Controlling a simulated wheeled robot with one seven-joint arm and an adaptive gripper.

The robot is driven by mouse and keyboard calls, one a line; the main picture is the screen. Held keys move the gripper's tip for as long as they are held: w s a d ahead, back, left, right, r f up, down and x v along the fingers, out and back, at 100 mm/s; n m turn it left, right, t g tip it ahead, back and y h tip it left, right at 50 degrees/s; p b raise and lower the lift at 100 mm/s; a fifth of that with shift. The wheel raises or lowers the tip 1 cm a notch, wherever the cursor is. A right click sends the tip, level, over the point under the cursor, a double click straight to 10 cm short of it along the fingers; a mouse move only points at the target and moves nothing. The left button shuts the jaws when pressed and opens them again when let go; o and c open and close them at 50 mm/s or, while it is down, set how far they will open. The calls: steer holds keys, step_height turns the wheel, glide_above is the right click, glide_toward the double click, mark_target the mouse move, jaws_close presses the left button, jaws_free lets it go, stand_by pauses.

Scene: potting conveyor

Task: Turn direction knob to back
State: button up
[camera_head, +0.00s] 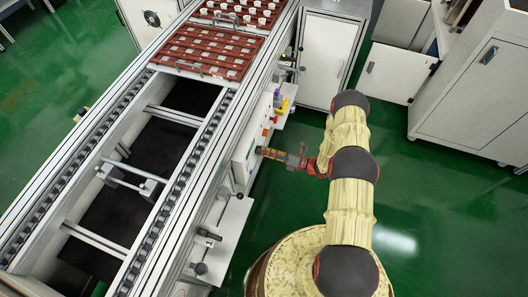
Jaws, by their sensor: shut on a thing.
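My gripper (262,151) reaches left from my arm to the white control panel (243,160) on the conveyor's right side. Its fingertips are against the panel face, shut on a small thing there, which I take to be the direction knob. The knob is hidden by the fingers, so its pointing direction cannot be read. Small red and orange controls (266,132) show on the panel just above the gripper.
The conveyor (190,160) runs diagonally along the left, with red trays (208,52) of pots at its far end. White cabinets (328,55) stand behind. Green floor is open at right.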

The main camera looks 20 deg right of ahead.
steer(key=shift+w+n+b, duration=0.1)
steer(key=shift+n+b, duration=1.6)
steer(key=shift+n, duration=7.2)
steer(key=o, duration=1.1)
steer(key=shift+o, duration=0.2)
steer(key=shift+d, duration=0.1)
